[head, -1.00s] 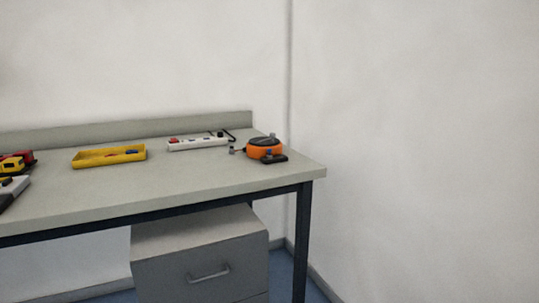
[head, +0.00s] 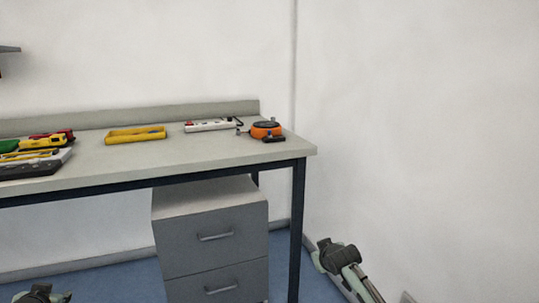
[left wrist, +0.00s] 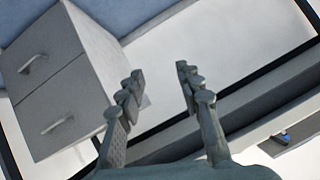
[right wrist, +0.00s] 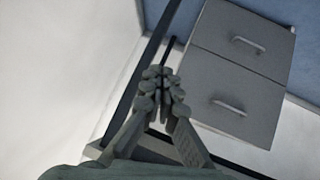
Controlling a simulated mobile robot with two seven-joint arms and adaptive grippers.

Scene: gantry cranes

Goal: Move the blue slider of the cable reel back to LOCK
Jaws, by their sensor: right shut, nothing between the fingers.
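The cable reel (head: 259,132) is orange with a dark top and sits near the right end of the workbench (head: 170,161) in the head view. A dark block lies at its front. The blue slider is too small to make out clearly, and its position cannot be read. My left gripper (head: 42,294) shows at the bottom left of the head view, low and far from the reel. In the left wrist view it (left wrist: 160,76) is open and empty. My right gripper (right wrist: 160,74) is shut and empty in the right wrist view. Neither wrist view shows the reel.
A white power strip (head: 210,126) lies left of the reel, and a yellow tray (head: 135,135) farther left. Tools and a dark case (head: 35,168) crowd the left end. A grey drawer cabinet (head: 210,232) stands under the bench. The wall is close on the right.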

